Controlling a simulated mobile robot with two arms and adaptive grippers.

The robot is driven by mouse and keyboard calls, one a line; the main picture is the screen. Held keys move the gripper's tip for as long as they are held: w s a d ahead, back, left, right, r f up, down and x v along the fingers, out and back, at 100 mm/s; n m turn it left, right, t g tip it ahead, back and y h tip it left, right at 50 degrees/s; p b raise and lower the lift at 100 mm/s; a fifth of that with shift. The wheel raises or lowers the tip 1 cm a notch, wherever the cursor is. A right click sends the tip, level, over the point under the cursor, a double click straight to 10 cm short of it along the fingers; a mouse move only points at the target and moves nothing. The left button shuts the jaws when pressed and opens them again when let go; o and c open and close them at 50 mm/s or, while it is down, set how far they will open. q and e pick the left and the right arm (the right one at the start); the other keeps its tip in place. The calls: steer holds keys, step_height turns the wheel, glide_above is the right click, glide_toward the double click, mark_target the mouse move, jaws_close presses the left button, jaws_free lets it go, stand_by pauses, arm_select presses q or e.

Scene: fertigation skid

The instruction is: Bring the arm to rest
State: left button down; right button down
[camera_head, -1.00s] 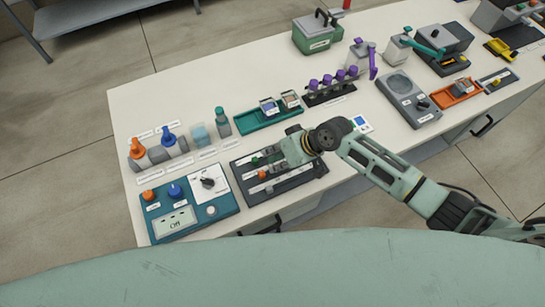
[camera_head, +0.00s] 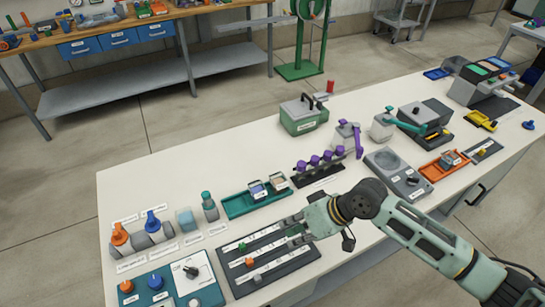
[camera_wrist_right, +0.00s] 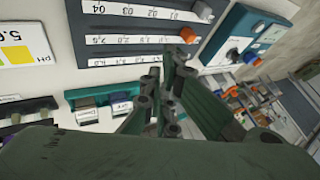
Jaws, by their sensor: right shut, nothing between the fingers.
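My right gripper (camera_head: 297,223) is above the dark slider panel (camera_head: 268,256) on the white bench, its arm coming in from the lower right. In the right wrist view my gripper (camera_wrist_right: 168,85) has its fingers close together with nothing between them, in front of the same slider panel (camera_wrist_right: 140,32). I cannot tell from the head view whether the fingertips touch the panel. My left gripper is not in any view.
Near the gripper are a teal tray (camera_head: 243,203) with small blocks, a rack of purple-topped vials (camera_head: 320,165) and a grey scale-like device (camera_head: 398,177). A teal control box (camera_head: 172,291) stands at lower left. The bench's back left (camera_head: 150,180) is clear.

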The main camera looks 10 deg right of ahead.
steer(key=s+a+f+t+h, duration=0.1)
steer(key=s+a, duration=0.2)
steer(key=s, duration=0.5)
steer(key=s+d+m+h, duration=0.3)
steer(key=s+d+h, duration=0.3)
steer(key=s+d, duration=0.6)
step_height(320, 180, down, 28)
steer(key=d+g+b, duration=0.1)
steer(key=b, duration=0.1)
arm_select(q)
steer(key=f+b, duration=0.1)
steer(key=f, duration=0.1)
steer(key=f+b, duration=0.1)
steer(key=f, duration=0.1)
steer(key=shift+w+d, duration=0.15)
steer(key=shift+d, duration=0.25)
arm_select(e)
steer(key=s+d+f+g, duration=0.1)
steer(key=s+d+f, duration=0.2)
steer(key=s+f, duration=1.4)
step_height(320, 180, down, 2)
steer(key=shift+s+f, duration=0.1)
steer(key=shift+s, duration=0.15)
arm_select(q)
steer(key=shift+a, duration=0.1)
